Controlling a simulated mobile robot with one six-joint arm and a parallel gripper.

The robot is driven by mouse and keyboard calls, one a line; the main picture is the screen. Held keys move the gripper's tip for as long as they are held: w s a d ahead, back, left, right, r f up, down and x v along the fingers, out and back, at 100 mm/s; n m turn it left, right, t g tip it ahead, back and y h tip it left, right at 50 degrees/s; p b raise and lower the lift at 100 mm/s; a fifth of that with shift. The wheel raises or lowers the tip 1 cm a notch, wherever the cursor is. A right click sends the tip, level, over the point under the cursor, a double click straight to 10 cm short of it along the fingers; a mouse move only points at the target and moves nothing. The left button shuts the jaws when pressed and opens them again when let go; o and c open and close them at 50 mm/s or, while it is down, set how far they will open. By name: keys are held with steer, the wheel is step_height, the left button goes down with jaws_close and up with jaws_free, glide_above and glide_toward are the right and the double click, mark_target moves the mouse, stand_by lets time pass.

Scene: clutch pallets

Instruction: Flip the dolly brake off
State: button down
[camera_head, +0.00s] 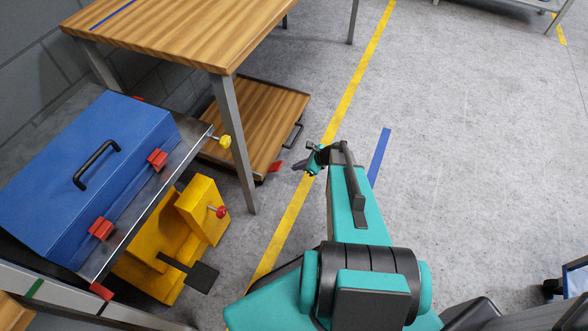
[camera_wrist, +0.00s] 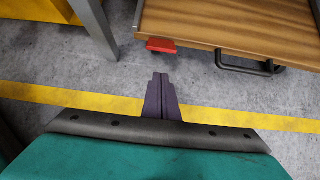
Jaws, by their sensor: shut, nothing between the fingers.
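The dolly is a low wooden platform (camera_head: 262,118) partly under the wooden table, with a dark handle (camera_head: 293,135) on its side. A red brake pedal (camera_head: 275,167) sticks out at its near corner. In the wrist view the dolly's wooden deck (camera_wrist: 240,22) fills the upper right, with the red pedal (camera_wrist: 161,45) at its left corner and the handle (camera_wrist: 246,67) to the right. My gripper (camera_head: 300,166) is shut and empty, to the right of the pedal and apart from it. In the wrist view my fingertips (camera_wrist: 159,76) point towards the pedal, with floor showing between.
A wooden table (camera_head: 180,30) stands over the dolly; its metal leg (camera_head: 234,145) is left of the pedal. A blue case (camera_head: 90,165) and a yellow block-shaped fixture (camera_head: 165,240) are at the left. The floor (camera_head: 470,150) at the right is mostly clear.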

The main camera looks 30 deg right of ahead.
steer(key=shift+w+r+v, duration=0.1)
steer(key=shift+v, duration=0.65)
steer(key=shift+w+r+v, duration=0.1)
steer(key=shift+v, duration=0.65)
steer(key=shift+a, duration=0.2)
